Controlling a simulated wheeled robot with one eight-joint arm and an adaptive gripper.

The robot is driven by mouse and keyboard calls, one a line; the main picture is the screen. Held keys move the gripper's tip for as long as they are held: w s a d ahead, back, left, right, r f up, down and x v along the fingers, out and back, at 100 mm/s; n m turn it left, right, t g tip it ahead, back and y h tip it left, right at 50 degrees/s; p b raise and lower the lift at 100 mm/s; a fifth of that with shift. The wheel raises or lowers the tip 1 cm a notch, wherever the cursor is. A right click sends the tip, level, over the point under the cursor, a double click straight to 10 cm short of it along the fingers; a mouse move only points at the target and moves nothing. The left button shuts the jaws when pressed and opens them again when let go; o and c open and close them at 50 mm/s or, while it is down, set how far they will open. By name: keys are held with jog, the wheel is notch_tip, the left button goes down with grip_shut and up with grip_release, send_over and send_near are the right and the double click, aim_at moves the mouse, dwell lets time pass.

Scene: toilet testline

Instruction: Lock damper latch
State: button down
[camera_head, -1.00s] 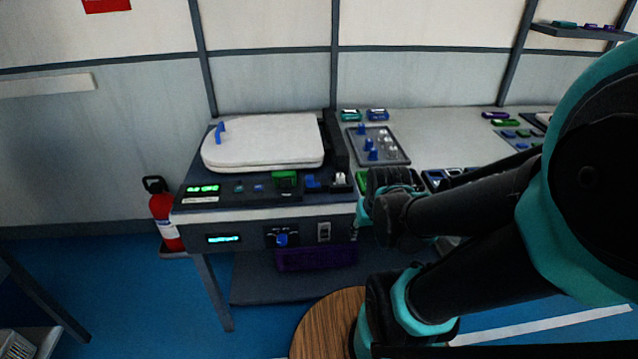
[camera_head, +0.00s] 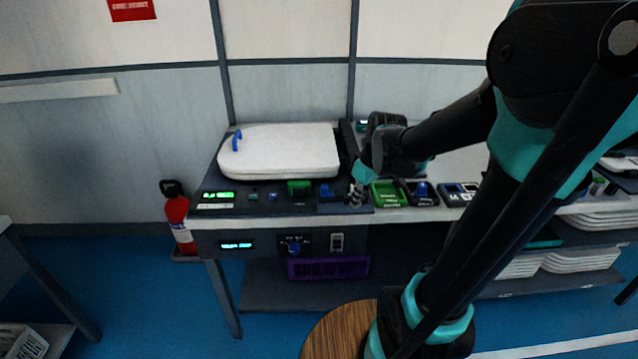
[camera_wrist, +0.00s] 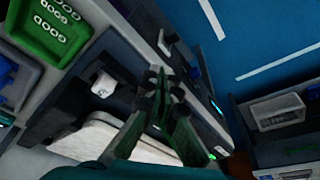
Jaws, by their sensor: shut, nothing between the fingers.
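The test station (camera_head: 285,212) has a dark front control strip with a white toilet lid (camera_head: 280,152) behind it. On the strip's right part is a small blue latch-like part (camera_head: 327,191); I cannot tell for sure whether it is the damper latch. My gripper (camera_head: 355,196) points down at the strip's right end, just right of the blue part. In the wrist view my gripper (camera_wrist: 160,78) is shut and empty, its fingers over the dark strip. A small white fitting (camera_wrist: 103,85) shows beside them; the gripper hides that spot in the head view.
Green (camera_head: 388,194) and blue (camera_head: 422,193) bins stand right of the station. A blue knob (camera_head: 294,248) and a switch (camera_head: 337,242) are on the front panel. A purple crate (camera_head: 328,268) is below, a fire extinguisher (camera_head: 178,219) at left. A round wooden top (camera_head: 340,330) stands in front.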

aim_at(324, 186)
jog(key=w+a+r+n+g+y, duration=0.2)
jog(key=w+a+r+n, duration=0.5)
jog(key=w+n, duration=0.3)
jog(key=shift+w+r, duration=0.3)
jog(key=shift+w, duration=0.45)
jog(key=x, duration=1)
jog(key=shift+s, duration=0.15)
jog(key=shift+d, duration=1.25)
